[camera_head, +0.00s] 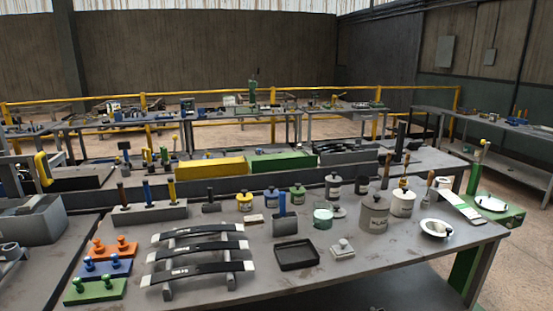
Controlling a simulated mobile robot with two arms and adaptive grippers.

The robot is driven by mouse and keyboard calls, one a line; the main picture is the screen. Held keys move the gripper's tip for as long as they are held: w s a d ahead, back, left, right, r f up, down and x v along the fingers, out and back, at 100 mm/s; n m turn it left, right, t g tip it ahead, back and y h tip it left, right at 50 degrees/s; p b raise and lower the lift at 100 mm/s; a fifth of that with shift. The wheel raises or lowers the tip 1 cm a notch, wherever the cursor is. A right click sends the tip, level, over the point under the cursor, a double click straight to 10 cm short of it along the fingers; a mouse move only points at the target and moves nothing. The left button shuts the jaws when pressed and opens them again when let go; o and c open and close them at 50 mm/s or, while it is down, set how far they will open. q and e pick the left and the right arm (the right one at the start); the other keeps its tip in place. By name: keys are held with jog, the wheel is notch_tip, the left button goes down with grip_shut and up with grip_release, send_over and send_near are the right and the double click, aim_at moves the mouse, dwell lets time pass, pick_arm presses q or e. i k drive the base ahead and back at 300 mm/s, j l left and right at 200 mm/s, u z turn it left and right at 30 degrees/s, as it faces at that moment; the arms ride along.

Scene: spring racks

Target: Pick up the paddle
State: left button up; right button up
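I cannot tell for sure which thing is the paddle. A flat blue upright piece (282,203) stands in or behind a dark grey block (283,227) near the middle of the bench. Wooden-handled tools (428,186) stand upright by the grey and cream cans at the right; their lower ends are hidden. Neither of my grippers shows in this view.
The grey bench (375,262) holds a rack of dark curved springs (200,250), an empty black tray (296,256), a grey can (374,214), a cream can (402,203) and a white bowl (436,229). Its front right surface is clear.

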aim_at(386, 171)
jog(key=i+l+z, duration=0.25)
jog(key=i+l, duration=0.2)
jog(key=l, duration=0.15)
jog(key=i+l+z, duration=0.25)
jog(key=i+l, duration=0.25)
